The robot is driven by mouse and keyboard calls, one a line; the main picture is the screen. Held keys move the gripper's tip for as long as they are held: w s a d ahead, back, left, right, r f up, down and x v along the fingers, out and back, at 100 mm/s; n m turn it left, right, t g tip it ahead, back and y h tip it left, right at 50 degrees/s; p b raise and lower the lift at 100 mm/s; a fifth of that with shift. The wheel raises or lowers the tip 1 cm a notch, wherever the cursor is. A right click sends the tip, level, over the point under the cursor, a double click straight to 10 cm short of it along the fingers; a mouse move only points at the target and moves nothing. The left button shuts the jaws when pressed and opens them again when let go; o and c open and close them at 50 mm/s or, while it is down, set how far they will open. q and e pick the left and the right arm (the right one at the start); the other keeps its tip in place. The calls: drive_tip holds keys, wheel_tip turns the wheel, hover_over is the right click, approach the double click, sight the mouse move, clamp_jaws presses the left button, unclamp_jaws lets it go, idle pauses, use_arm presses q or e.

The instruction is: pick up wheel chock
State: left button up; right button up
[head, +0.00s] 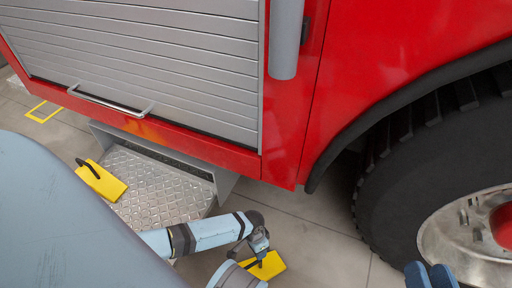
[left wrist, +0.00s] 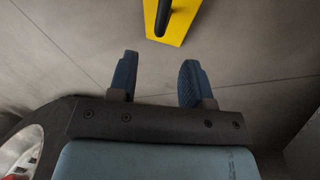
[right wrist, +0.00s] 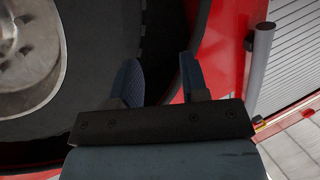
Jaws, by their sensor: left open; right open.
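A yellow wheel chock (head: 272,266) with a black handle lies on the floor at the lower middle of the head view, partly hidden by my left arm. In the left wrist view a yellow chock (left wrist: 179,28) with a black handle lies beyond the fingertips of my left gripper (left wrist: 156,75), cut off by the top edge. That gripper is open and empty. A second yellow chock (head: 103,182) with a black handle rests on the metal step. My right gripper (head: 430,274) is open and empty, near the wheel; its spread fingers show in the right wrist view (right wrist: 162,78).
A red truck (head: 370,60) with a grey roller shutter (head: 150,55) fills the back. Its large black tyre (head: 395,185) stands at the right. The diamond-plate step (head: 155,190) sticks out under the shutter.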

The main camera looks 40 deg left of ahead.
use_arm(q)
drive_tip(key=f+b, duration=0.1)
drive_tip(key=f, duration=0.1)
drive_tip(key=f+b, duration=0.2)
drive_tip(key=s+d+f+b, duration=0.1)
drive_tip(key=f, duration=0.1)
drive_tip(key=shift+d+f, duration=0.1)
drive_tip(key=shift+f, duration=0.3)
drive_tip(key=shift+f+b, duration=0.2)
drive_tip(key=shift+b, duration=0.1)
use_arm(e)
drive_tip(key=w+n, duration=0.1)
drive_tip(key=w+d+n+t, duration=0.1)
drive_tip(key=n, duration=0.1)
drive_tip(key=shift+w+d+f+y, duration=0.1)
drive_tip(key=shift+w+d+y, duration=0.15)
drive_tip(key=shift+y, duration=0.15)
drive_tip(key=shift+s, duration=0.1)
use_arm(q)
clamp_jaws()
drive_tip(key=shift+w+r, duration=0.1)
